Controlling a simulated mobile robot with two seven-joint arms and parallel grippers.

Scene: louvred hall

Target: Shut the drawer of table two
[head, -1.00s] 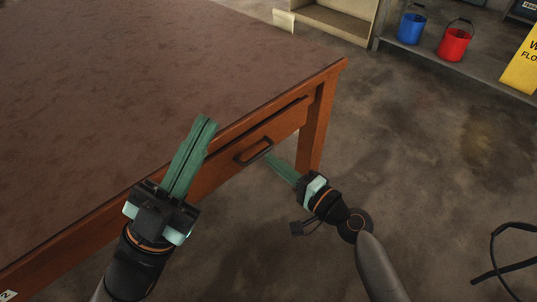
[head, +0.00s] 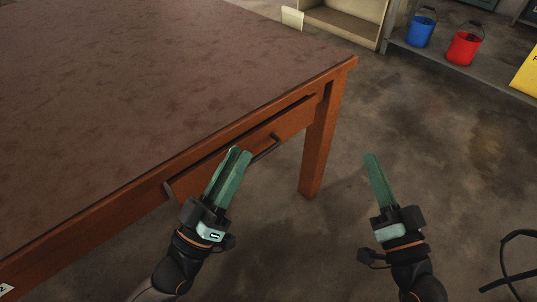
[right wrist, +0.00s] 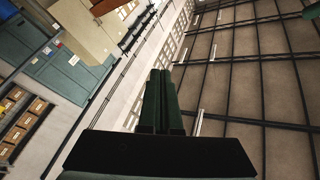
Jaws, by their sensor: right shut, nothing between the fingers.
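Table two is a brown wooden table (head: 130,85) with a plate marked 2 (head: 5,289) at the lower left edge. Its drawer (head: 294,122) stands slightly out, with a dark gap above its front and its left end showing. The dark bar handle (head: 267,149) is on the drawer front. My left gripper (head: 239,152) appears shut, fingers side by side, and overlaps the drawer front just left of the handle. I cannot tell whether it touches. My right gripper (head: 371,155) is shut and empty, over the floor right of the table leg. The right wrist view shows its fingers (right wrist: 162,75) together.
A blue bucket (head: 420,30) and a red bucket (head: 463,48) stand on a low shelf at the back right. A yellow sign (head: 527,75) is at the right edge. A dark cable-like loop (head: 508,262) shows lower right.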

